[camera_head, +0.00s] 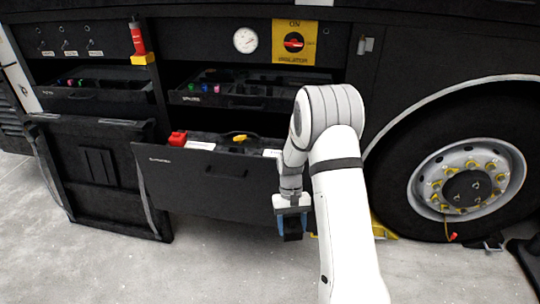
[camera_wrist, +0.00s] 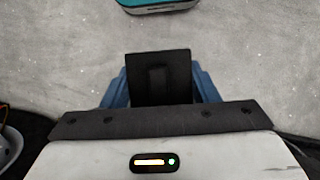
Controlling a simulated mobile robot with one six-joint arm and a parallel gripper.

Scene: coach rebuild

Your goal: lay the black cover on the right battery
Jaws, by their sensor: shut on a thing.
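My gripper (camera_head: 292,222) hangs in front of the open lower drawer (camera_head: 200,182), low over the floor. Its blue fingers (camera_wrist: 160,90) are shut on the black cover (camera_wrist: 158,70), a dark square plate with a raised strip in its middle. The cover also shows between the fingers in the head view (camera_head: 292,232). Inside the drawer are dark battery tops with a red cap (camera_head: 177,138) at left, a yellow piece (camera_head: 240,138) and white labels (camera_head: 272,153). My arm hides the drawer's right end, so I cannot clearly make out the right battery.
Two upper trays (camera_head: 240,103) sit in the bays above. A dark hatch panel (camera_head: 98,178) hangs open at left. A large wheel (camera_head: 468,185) stands at right, with a yellow piece (camera_head: 385,232) beside it. A teal-edged object (camera_wrist: 160,6) lies on the grey floor.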

